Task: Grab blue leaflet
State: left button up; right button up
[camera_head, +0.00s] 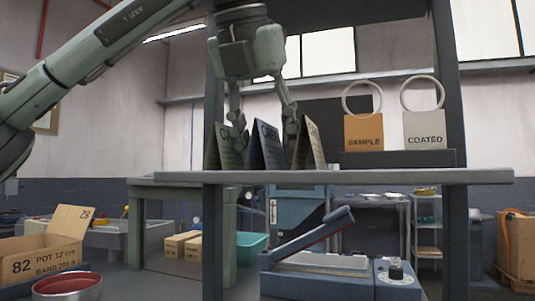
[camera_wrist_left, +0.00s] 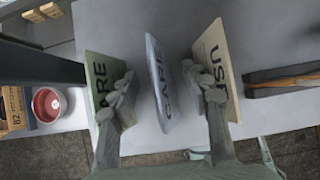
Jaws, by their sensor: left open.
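The blue leaflet (camera_head: 267,147) stands as a folded card on the shelf, between a green leaflet (camera_head: 224,150) and a tan leaflet (camera_head: 315,148). My left gripper (camera_head: 265,130) is open above the shelf and points down, its two fingers spread on either side of the blue leaflet. In the left wrist view the blue leaflet (camera_wrist_left: 158,75) is upright between the fingers, with a gap on both sides. There the fingers of my gripper (camera_wrist_left: 155,85) are close to the green leaflet (camera_wrist_left: 98,75) and the tan leaflet (camera_wrist_left: 212,65); contact cannot be told. My right gripper is not in view.
The shelf board (camera_head: 420,177) is held by dark posts. A raised ledge (camera_head: 400,158) at the back bears a SAMPLE tag (camera_head: 363,132) and a COATED tag (camera_head: 425,130). Below are a blue lever machine (camera_head: 320,283), a cardboard box (camera_head: 40,260) and a red pot (camera_head: 68,288).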

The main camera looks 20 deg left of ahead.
pick_arm(q)
jog(key=shift+c, duration=0.6)
jog(key=c, duration=0.8)
jog(key=shift+r, duration=0.1)
